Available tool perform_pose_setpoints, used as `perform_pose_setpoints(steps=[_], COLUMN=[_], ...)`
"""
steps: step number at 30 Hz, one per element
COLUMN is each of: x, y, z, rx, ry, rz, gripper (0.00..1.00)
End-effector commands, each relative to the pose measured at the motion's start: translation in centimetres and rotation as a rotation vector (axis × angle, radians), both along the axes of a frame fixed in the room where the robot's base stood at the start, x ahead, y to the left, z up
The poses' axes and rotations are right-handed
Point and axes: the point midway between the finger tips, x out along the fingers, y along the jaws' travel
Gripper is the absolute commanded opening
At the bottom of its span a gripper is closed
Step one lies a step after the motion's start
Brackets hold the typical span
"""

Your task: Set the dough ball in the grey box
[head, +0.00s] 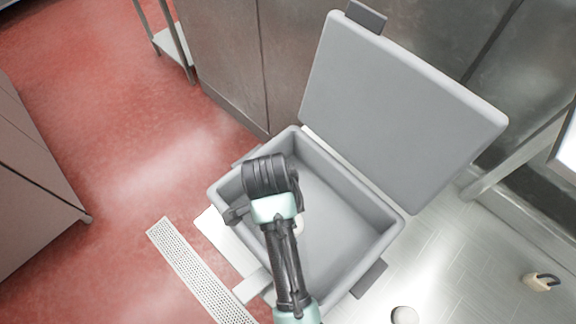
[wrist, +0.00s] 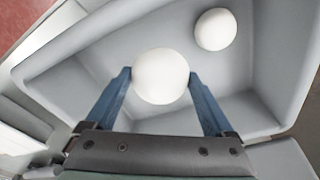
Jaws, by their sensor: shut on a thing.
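The grey box (head: 387,233) stands open, its lid (head: 400,110) tilted back. In the wrist view my gripper (wrist: 160,76) has its two blue fingers closed on a round white dough ball (wrist: 161,77). It holds the ball over the inside of the grey box (wrist: 268,60). A second white dough ball (wrist: 215,30) lies in the box, beyond the held one. In the head view my arm covers the gripper's fingers. A small part of a white ball (head: 299,223) shows beside the arm; I cannot tell which ball it is.
Another round white piece (head: 404,315) lies on the tiled metal surface right of the box. A small beige object with a dark handle (head: 541,282) is farther right. A metal wall (head: 285,50) stands behind the box. Red floor (head: 110,110) is open to the left.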

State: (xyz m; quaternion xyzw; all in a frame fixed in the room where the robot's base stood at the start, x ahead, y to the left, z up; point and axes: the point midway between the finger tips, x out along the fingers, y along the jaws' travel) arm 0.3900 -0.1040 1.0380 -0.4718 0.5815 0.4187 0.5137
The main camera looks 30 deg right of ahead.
Motion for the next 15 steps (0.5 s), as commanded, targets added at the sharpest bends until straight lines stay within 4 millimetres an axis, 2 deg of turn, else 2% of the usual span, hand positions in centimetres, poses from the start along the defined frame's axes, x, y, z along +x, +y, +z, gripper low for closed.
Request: perform_pose_setpoints(steps=[3, 8, 15], x=[0.0, 0.0, 0.0], y=[0.0, 0.0, 0.0], z=[-1.9, -3.4, -6.7], rx=[0.0, 0.001, 0.001], ry=[0.002, 0.0, 0.0], rz=[0.002, 0.003, 0.004], gripper=[0.23, 0.23, 0.23])
